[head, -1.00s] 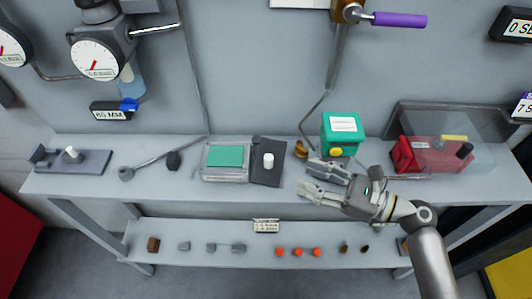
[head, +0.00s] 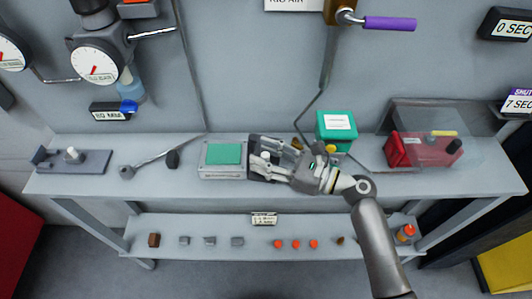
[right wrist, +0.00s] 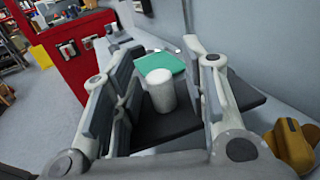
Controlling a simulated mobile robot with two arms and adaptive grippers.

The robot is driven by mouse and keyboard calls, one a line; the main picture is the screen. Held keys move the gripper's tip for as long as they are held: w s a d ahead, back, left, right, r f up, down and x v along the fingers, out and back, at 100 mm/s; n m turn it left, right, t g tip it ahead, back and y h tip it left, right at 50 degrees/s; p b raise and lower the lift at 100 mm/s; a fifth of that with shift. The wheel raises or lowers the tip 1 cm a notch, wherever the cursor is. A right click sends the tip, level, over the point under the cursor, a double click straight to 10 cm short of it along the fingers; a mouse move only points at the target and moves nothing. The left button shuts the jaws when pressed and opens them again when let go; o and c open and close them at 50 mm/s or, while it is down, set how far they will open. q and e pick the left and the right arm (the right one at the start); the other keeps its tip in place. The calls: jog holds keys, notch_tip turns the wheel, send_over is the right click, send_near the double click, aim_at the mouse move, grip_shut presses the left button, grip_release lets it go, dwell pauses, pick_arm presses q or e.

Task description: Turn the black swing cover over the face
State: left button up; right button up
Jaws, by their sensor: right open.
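The black swing cover (right wrist: 165,126) is a flat dark plate lying on the bench with a white knob (right wrist: 160,92) standing up from it. In the head view my gripper mostly hides it. The green face (head: 224,154) sits on a grey block just left of the cover and is uncovered; it also shows beyond the knob in the right wrist view (right wrist: 158,63). My right gripper (head: 265,156) is open over the cover. In the right wrist view its fingers stand on either side of the knob, with gaps visible. My left gripper is not in view.
A green box (head: 337,127) stands close behind my right gripper. A red unit (head: 412,150) under a clear cover is at the right. A lever (head: 150,163) and a grey fixture (head: 85,162) lie to the left. The lower shelf (head: 180,223) holds several small parts.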

grip_shut()
